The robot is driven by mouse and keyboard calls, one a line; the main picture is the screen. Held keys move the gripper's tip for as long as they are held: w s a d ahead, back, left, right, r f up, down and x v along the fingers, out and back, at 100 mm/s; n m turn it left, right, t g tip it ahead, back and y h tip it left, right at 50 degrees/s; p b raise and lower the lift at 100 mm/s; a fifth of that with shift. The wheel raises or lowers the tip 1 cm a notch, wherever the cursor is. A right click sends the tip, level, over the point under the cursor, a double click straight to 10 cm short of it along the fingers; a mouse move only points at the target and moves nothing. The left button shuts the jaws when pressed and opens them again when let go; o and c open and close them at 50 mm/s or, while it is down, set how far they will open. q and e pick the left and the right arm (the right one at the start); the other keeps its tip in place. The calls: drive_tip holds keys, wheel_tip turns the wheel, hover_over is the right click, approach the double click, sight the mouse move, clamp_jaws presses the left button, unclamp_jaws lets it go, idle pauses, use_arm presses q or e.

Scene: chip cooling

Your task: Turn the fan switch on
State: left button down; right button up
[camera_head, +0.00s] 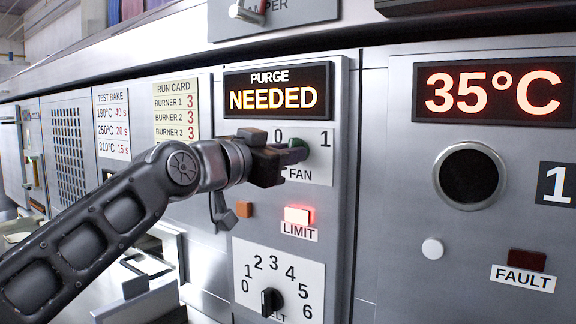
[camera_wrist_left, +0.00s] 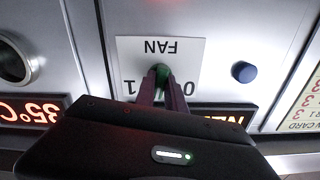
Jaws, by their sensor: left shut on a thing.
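The fan switch (camera_head: 298,150) is a small green knob on a white plate (camera_head: 319,170) marked FAN, 0 and 1. In the head view its green tip shows between the two numbers, and the rest is behind the gripper. My left gripper (camera_head: 284,153) is shut on the switch, coming in from the left. In the left wrist view the plate is upside down, and the fingers (camera_wrist_left: 163,84) close around the green switch (camera_wrist_left: 159,74). I cannot tell exactly which number the switch points to. My right gripper is not in view.
Above the switch a display (camera_head: 277,91) reads PURGE NEEDED. Below it a red LIMIT lamp (camera_head: 297,215) glows, over a black dial (camera_head: 271,301) numbered 0 to 6. A blue knob (camera_wrist_left: 243,72) sits beside the plate. A display (camera_head: 495,92) reads 35°C; the FAULT lamp (camera_head: 527,260) is dark.

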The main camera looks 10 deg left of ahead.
use_arm(q)
drive_tip(key=shift+m+b, duration=1.05)
drive_tip(key=shift+m, duration=1.85)
drive_tip(key=c, duration=1.4)
unclamp_jaws()
drive_tip(key=b+v, duration=0.1)
drive_tip(key=v, duration=0.6)
drive_tip(key=shift+s, duration=0.35)
